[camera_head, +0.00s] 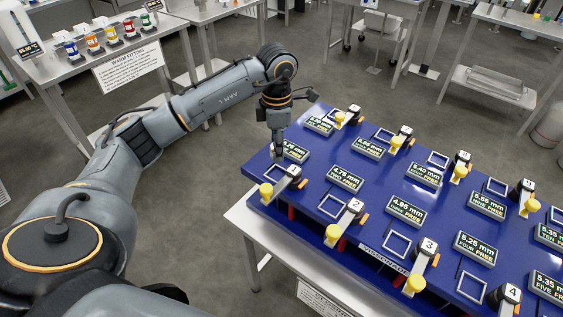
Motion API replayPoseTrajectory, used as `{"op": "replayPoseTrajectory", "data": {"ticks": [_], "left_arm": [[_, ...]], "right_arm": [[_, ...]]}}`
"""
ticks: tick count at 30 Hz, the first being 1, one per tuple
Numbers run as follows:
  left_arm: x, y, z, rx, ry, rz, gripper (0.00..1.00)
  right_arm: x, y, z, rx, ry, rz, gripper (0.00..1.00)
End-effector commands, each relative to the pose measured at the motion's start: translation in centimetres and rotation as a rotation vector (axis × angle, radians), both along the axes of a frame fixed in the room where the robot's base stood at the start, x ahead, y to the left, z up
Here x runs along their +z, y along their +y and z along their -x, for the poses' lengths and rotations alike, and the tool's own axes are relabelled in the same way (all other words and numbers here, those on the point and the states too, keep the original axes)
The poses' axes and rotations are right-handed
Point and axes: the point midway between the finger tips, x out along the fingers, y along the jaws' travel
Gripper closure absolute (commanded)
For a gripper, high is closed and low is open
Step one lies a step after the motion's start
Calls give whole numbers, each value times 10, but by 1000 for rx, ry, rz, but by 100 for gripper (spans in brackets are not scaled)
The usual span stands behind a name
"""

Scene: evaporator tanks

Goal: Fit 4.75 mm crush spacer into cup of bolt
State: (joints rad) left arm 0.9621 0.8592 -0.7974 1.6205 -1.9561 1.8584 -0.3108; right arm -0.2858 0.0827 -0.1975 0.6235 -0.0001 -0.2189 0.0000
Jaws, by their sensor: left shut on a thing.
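My left gripper (277,153) points down over the left end of a blue board (318,205). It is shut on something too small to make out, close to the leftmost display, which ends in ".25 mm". A display reading 4.75 mm (345,178) stands to the right of it. Grey numbered fixtures with yellow cup-like ends line the front, among them number 2 (355,207) with its yellow end (332,235). The yellow end (266,190) of the leftmost fixture is just below my gripper. I cannot make out a bolt or a crush spacer. My right gripper is not in view.
Several more displays, such as 4.95 mm (406,211), and empty-looking square frames (397,244) cover the board. A white table (245,222) carries it. A side table (90,68) with coloured pots stands at upper left. Grey floor (215,180) lies clear between.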

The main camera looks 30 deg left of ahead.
Motion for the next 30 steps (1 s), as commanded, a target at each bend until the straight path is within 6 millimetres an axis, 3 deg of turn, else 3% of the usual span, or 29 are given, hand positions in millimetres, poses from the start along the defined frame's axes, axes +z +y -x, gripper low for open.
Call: {"op": "replayPoseTrajectory", "data": {"ticks": [3,9,16,26,27,30], "left_arm": [[-18,0,1,0,2,1,100],[-34,0,0,0,0,0,100],[-64,0,1,-1,1,1,100],[-70,0,0,-1,-3,0,100],[-69,0,0,-1,-3,0,64],[-68,0,0,-1,-2,1,45]], "right_arm": [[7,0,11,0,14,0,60],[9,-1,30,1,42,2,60],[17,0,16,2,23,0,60],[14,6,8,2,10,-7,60],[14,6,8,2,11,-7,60],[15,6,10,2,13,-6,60]]}}
